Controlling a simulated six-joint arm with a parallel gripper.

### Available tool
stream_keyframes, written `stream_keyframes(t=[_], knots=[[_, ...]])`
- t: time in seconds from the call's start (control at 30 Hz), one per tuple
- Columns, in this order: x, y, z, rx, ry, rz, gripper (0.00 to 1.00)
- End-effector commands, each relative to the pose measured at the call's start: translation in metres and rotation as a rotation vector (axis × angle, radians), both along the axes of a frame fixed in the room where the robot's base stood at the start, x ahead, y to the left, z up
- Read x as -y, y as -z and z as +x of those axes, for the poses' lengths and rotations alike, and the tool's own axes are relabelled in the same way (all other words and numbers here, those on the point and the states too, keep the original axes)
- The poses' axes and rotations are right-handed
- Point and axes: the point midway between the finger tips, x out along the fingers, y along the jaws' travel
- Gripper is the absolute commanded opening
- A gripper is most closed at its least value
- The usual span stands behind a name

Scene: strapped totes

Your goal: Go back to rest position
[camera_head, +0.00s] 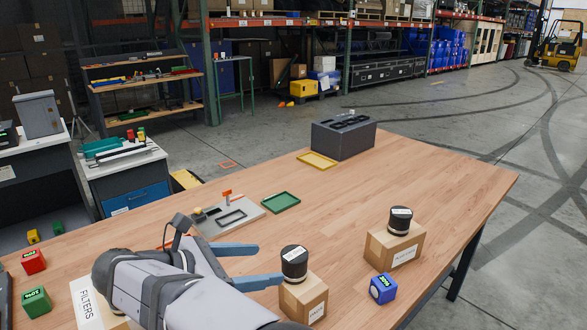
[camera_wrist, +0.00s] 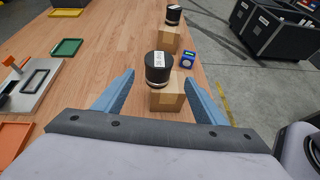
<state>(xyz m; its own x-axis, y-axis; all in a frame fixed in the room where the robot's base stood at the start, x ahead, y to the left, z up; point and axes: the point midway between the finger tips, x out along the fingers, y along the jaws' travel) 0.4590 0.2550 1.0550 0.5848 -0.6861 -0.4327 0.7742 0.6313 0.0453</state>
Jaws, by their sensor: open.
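My gripper (camera_head: 262,266) reaches over the wooden table from the lower left. Its two blue fingers are spread apart, and they show on both sides in the wrist view (camera_wrist: 160,95). A black cylinder with a white label (camera_head: 294,263) stands on a cardboard box (camera_head: 304,300) just beyond the fingers. In the wrist view the cylinder (camera_wrist: 158,70) and its box (camera_wrist: 168,99) appear between and past the fingertips. The gripper holds nothing. Whether a finger touches the box cannot be told.
A second box (camera_head: 394,248) bears another black cylinder (camera_head: 400,220). A blue cube (camera_head: 383,288) sits beside it. A grey fixture plate (camera_head: 228,217), a green tray (camera_head: 280,202), a yellow tray (camera_head: 317,160) and a dark grey case (camera_head: 343,140) stand farther back. The table's right side is clear.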

Motion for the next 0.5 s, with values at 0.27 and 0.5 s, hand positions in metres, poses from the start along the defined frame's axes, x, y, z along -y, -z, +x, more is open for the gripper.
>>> stream_keyframes(t=[0.27, 0.5], knots=[[0.082, 0.001, 0.030, 0.220, 0.198, 0.164, 0.65], [0.192, 0.048, -0.007, 0.178, 0.592, 0.486, 0.65]])
